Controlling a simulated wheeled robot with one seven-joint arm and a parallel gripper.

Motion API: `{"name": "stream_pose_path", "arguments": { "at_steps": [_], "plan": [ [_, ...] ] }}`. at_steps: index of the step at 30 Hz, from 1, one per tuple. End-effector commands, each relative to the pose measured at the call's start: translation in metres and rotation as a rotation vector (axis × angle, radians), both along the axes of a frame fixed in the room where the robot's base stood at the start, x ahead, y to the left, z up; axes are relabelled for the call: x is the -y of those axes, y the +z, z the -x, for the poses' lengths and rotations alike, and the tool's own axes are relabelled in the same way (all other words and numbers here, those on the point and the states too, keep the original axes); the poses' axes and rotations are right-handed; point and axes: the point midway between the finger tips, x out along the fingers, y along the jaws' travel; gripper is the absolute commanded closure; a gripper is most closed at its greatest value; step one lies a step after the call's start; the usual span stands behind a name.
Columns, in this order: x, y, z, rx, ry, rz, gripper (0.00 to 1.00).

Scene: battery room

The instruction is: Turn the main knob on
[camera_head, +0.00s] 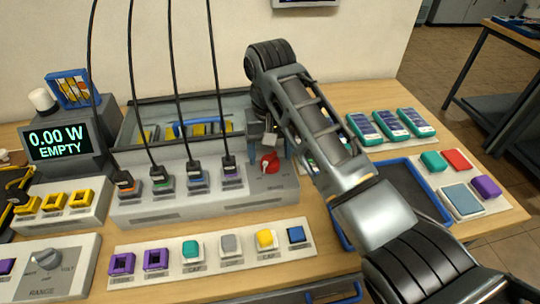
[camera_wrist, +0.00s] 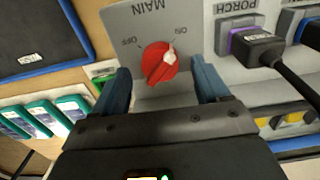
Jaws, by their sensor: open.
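The red main knob (camera_wrist: 160,64) sits on a grey panel marked MAIN, with OFF at the upper left and ON at the upper right in the wrist view. The pale-marked end of its ridge points up and right, toward ON. In the head view the knob (camera_head: 269,163) is at the right end of the grey socket strip (camera_head: 160,208). My gripper (camera_wrist: 159,75) is open, its two blue-grey fingers on either side of the knob. Gaps show between fingers and knob, and I see no contact.
Several black-cabled plugs (camera_head: 195,171) stand in the strip left of the knob. A display (camera_head: 58,142) reads 0.00 W EMPTY. A shallow bin (camera_head: 135,125) lies behind the strip. A blue-edged tray (camera_head: 418,192) and teal packs (camera_head: 405,122) lie right of my arm.

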Motion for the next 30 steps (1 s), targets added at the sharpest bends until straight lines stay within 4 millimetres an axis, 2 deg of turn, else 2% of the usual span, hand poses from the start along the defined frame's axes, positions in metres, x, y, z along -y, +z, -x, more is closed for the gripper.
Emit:
{"name": "stream_pose_path", "arguments": {
  "at_steps": [6,9,15,30],
  "plan": [
    [0.001,0.041,-0.002,0.006,-0.001,-0.001,0.25],
    [0.0,0.05,-0.002,0.008,0.0,-0.002,0.25],
    [0.0,0.058,-0.001,0.003,-0.001,-0.001,0.25],
    [0.0,0.059,0.0,0.001,0.0,0.0,0.25]
  ]
}}
